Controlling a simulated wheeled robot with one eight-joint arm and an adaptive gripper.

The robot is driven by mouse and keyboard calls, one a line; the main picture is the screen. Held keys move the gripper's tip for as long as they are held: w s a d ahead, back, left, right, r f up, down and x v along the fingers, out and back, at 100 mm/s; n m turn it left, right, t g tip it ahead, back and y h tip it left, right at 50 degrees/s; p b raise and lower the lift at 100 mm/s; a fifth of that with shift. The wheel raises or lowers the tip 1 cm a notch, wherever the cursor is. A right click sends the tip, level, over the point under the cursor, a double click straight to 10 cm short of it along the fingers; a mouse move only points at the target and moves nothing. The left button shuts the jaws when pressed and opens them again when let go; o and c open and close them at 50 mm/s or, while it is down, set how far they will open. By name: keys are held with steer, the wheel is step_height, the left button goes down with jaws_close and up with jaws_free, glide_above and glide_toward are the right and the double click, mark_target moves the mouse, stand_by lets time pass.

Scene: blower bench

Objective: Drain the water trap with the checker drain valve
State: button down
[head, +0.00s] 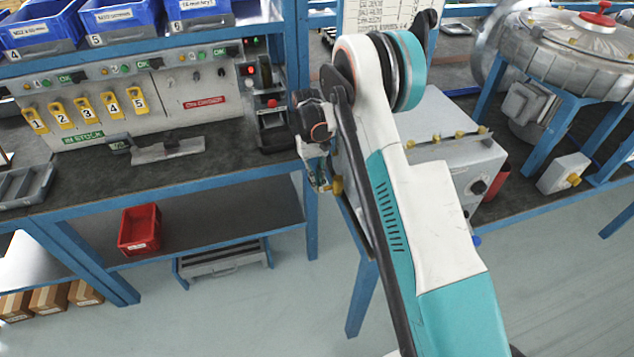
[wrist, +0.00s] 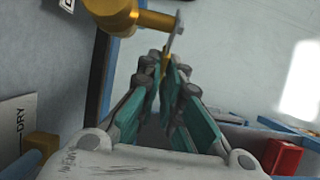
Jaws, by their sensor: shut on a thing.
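A brass valve body (wrist: 125,15), which I take to be the drain valve, shows at the top left of the wrist view. A thin grey lever (wrist: 178,35) stands beside it. My gripper (wrist: 166,75) has its teal fingers closed just below it, on a small yellow piece at the lever's base; the fingers hide most of that piece. In the head view my gripper (head: 324,178) is left of the grey checker box (head: 452,150), and a brass part (head: 337,185) shows at its tips. I cannot make out a water trap or any water.
The left bench (head: 225,170) carries a panel with yellow numbered tags (head: 85,112). A red bin (head: 140,229) sits on the shelf below. Blue bench legs (head: 361,298) stand close to my arm. A large metal blower (head: 575,50) is at the right. The front floor is clear.

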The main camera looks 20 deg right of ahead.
steer(key=shift+f, duration=0.1)
stand_by(0.3)
steer(key=c, duration=1.8)
jaws_free()
steer(key=shift+o, duration=0.2)
steer(key=v, duration=1.2)
steer(key=shift+w, duration=0.1)
